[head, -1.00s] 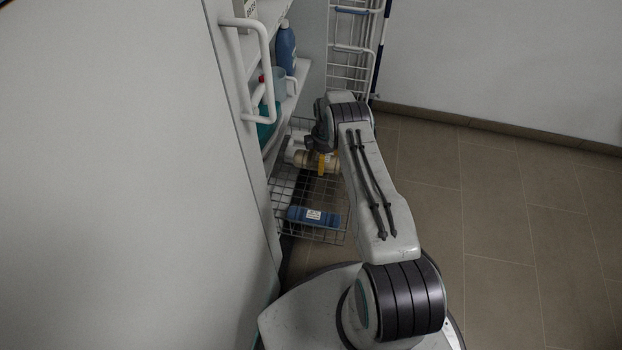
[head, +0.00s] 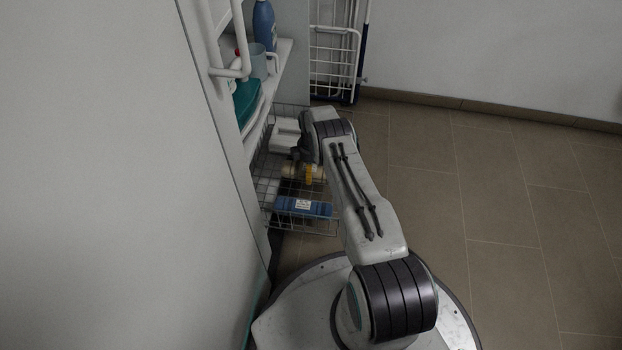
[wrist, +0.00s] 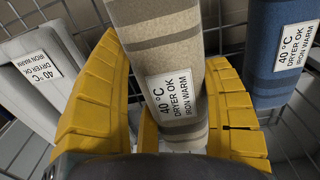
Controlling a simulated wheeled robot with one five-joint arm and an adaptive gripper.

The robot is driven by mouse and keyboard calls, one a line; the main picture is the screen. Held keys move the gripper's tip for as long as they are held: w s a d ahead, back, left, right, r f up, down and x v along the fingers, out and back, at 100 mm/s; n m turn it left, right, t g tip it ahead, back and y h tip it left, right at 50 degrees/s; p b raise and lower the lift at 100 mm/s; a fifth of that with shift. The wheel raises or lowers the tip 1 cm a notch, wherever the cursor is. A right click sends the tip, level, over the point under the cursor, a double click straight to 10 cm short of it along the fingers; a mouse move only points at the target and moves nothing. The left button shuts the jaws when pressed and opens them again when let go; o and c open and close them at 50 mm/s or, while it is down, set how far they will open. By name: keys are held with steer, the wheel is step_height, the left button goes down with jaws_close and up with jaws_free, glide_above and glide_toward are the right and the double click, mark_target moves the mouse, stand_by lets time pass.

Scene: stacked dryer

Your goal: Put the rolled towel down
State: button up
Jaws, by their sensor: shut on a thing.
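My gripper (wrist: 160,115), with yellow fingers, is shut on a beige rolled towel (wrist: 160,50) with grey-brown bands and a white care label. In the head view the beige towel (head: 290,170) is in the wire basket (head: 268,188), between the other laundry pieces and partly hidden by my arm. I cannot tell whether it touches the basket floor. A blue rolled towel (head: 303,206) lies in the near part of the basket; it is at the right in the wrist view (wrist: 277,50). A pale grey folded piece (wrist: 40,75) with a label lies at the left.
A shelf (head: 284,72) with a blue bottle (head: 264,25), a cup and a teal container (head: 246,103) stands above the basket's left side. A white panel fills the left. A white rack (head: 334,50) stands behind. The tiled floor at right is clear.

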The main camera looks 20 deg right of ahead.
steer(key=shift+f+b, duration=1.15)
steer(key=shift+f, duration=0.85)
steer(key=shift+f, duration=0.1)
steer(key=o, duration=1.3)
steer(key=shift+c, duration=0.2)
